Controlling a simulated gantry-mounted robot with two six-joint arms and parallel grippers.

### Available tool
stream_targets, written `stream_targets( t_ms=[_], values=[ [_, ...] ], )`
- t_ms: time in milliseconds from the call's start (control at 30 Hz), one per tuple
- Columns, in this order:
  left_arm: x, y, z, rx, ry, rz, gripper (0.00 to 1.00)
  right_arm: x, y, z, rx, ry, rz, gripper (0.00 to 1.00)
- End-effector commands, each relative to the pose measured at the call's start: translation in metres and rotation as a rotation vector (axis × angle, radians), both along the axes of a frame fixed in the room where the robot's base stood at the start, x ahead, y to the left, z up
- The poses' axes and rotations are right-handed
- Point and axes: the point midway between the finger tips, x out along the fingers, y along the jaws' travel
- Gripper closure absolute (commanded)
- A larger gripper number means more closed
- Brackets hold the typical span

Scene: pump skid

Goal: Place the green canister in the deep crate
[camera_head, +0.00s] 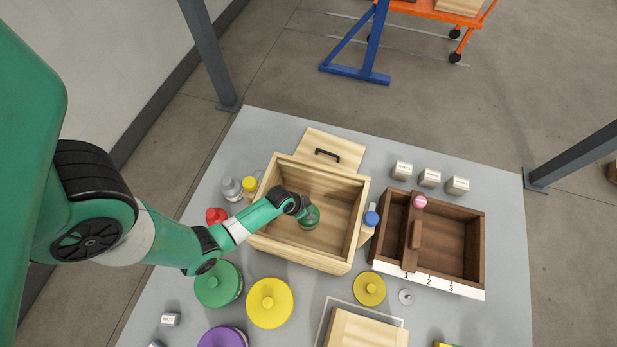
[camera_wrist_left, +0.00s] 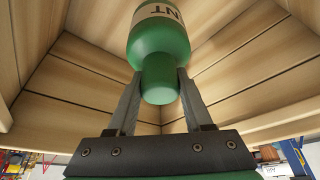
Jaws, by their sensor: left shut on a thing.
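The deep crate (camera_head: 345,257) is a pale wooden box in the middle of the table, open at the top. My left gripper (camera_head: 302,207) reaches into it from the left. It is shut on the green canister (camera_head: 311,217), which is inside the crate's walls. In the left wrist view the green canister (camera_wrist_left: 158,45), with a pale label band, has its narrow end between the fingers of my left gripper (camera_wrist_left: 160,88). Crate boards surround it there. I cannot tell whether the canister touches the crate floor. My right gripper is not in view.
A lid with a black handle (camera_head: 327,154) lies behind the crate. A dark divided box (camera_head: 459,211) stands at the right. Bottles with red (camera_head: 215,215), yellow (camera_head: 249,184) and blue (camera_head: 371,218) caps stand beside the crate. Round green (camera_head: 218,285) and yellow (camera_head: 270,302) knobbed lids are in front.

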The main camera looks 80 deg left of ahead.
Motion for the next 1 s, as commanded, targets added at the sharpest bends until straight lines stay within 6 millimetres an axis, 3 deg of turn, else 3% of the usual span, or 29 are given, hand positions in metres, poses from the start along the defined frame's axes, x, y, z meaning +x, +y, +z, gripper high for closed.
stream_targets(
  t_ms=[33, 67, 267, 500, 900, 933, 1000],
  values=[
    [0.001, 0.001, -0.019, 0.002, -0.003, 0.000, 1.00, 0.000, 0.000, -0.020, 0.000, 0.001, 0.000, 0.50],
    [0.001, 0.001, -0.022, 0.002, -0.003, 0.000, 1.00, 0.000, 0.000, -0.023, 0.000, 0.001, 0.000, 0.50],
    [0.001, 0.001, -0.025, 0.002, -0.003, 0.000, 1.00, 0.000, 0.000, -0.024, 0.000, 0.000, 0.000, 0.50],
    [0.001, 0.000, -0.060, 0.001, -0.001, -0.001, 1.00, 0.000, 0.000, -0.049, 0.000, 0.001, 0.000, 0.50],
    [0.001, 0.001, -0.064, 0.002, -0.003, 0.000, 1.00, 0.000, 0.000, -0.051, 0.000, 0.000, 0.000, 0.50],
    [0.000, 0.000, -0.064, 0.000, -0.001, 0.000, 0.46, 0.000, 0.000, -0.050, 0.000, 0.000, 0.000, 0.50],
    [0.000, 0.000, -0.064, 0.000, 0.000, 0.000, 0.33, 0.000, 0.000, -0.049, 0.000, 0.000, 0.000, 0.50]
  ],
)
